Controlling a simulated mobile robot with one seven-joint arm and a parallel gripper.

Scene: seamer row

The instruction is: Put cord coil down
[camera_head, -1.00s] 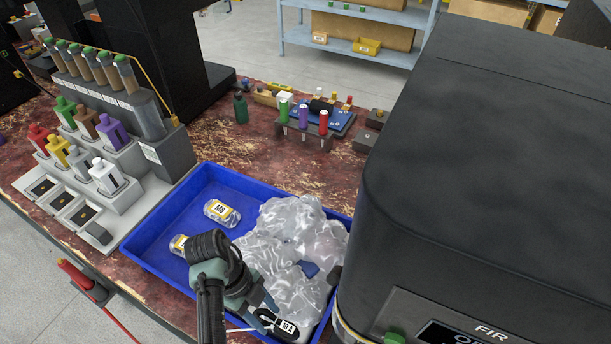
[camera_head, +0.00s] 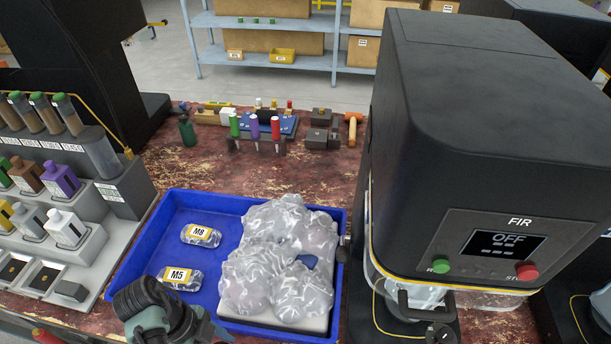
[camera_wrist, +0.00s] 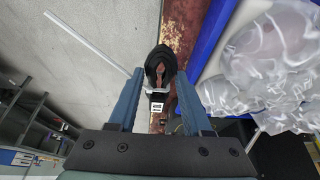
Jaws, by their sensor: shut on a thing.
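The cord coil (camera_wrist: 158,62) is a dark looped bundle with a white printed tag (camera_wrist: 157,107). In the wrist view it sits between the two blue fingers of my gripper (camera_wrist: 159,82), which is shut on it. A thin white strip (camera_wrist: 88,42) extends from beside it to the upper left. The coil appears over the red-brown bench edge and grey floor, left of the blue tray; its height is unclear. In the head view, only part of my wrist shows at the bottom, by the tray's front left corner, and the coil is hidden or out of frame.
The blue tray (camera_head: 142,245) holds clear bags (camera_head: 285,245), an M8 pack (camera_head: 201,236) and an M5 pack (camera_head: 180,278). A bottle rack (camera_head: 110,200) stands left. A black FIR machine (camera_head: 490,150) reading OFF stands right. Bare bench (camera_head: 215,165) lies behind the tray.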

